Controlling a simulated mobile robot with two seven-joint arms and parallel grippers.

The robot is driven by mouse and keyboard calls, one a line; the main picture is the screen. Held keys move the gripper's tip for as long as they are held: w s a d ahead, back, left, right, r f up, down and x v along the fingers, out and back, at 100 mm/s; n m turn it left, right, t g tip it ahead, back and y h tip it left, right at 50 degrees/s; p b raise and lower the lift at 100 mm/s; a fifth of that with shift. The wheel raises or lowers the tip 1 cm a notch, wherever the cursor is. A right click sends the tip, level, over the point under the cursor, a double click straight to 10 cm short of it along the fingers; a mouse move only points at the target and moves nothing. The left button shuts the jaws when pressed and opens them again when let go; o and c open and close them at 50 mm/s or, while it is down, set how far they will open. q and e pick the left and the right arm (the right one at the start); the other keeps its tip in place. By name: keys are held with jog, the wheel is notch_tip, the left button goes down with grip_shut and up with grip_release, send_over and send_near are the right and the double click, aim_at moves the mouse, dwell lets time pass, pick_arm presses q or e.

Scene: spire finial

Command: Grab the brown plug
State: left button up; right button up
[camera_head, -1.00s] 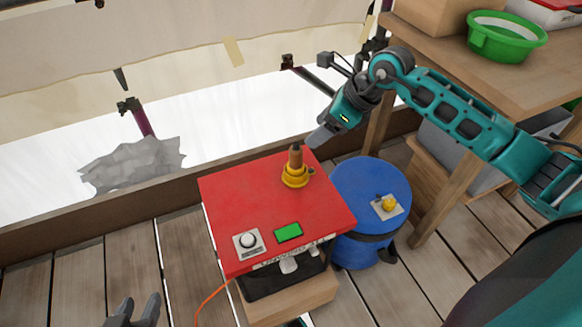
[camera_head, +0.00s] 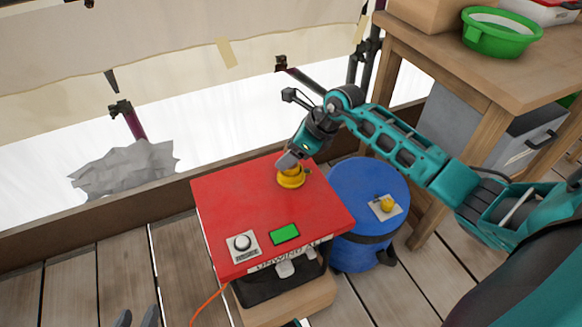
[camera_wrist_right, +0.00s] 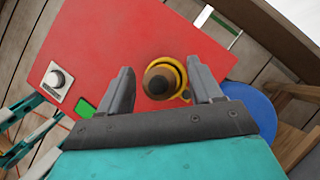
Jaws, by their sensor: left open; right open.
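The brown plug (camera_wrist_right: 158,82) stands in a yellow ring-shaped holder (camera_head: 291,179) near the back right of the red box top (camera_head: 245,205). In the head view my right gripper (camera_head: 287,160) is over the plug and hides most of it. In the right wrist view my right gripper (camera_wrist_right: 160,85) is open, with one finger on each side of the plug. The plug lies between the fingers, closer to the right one; I cannot tell whether they touch it. My left gripper (camera_head: 137,318) is open and empty at the bottom edge of the head view, mostly cut off.
The red top also bears a green panel (camera_head: 285,234) and a white-knobbed switch (camera_head: 242,244). A blue barrel (camera_head: 366,180) with a yellow knob (camera_head: 387,204) stands close at its right. A wooden table (camera_head: 480,75) with a green basin (camera_head: 497,33) is at the upper right.

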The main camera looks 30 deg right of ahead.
grip_shut()
dwell(0.5)
jog(key=shift+r, duration=0.1)
